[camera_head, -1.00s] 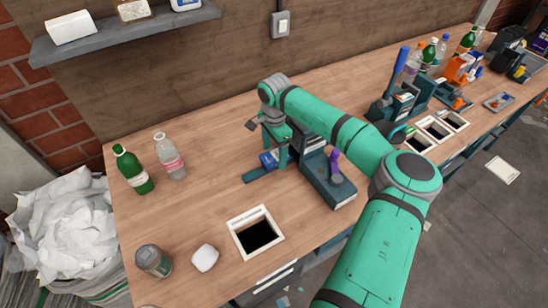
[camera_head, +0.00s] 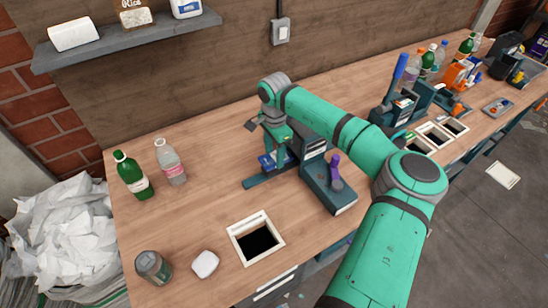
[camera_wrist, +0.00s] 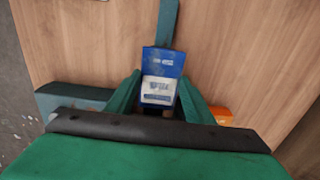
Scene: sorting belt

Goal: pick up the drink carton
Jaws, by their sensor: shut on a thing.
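The drink carton is a small blue box with a white printed panel, seen in the wrist view (camera_wrist: 163,63). It lies between the two green fingers of my gripper (camera_wrist: 160,98), which is shut on it. In the head view the carton shows only as a small blue patch (camera_head: 266,162) beneath my gripper (camera_head: 276,152). The fingers and wrist hide the rest of it. It is beside the dark teal bench device; I cannot tell whether it touches the surface below.
The bench device (camera_head: 322,190) with a purple handle stands close to the right, and its flat bar (camera_head: 262,179) runs below the carton. A green bottle (camera_head: 133,176), a clear bottle (camera_head: 171,163), a can (camera_head: 153,267) and a framed opening (camera_head: 256,240) are on the bench (camera_head: 205,210).

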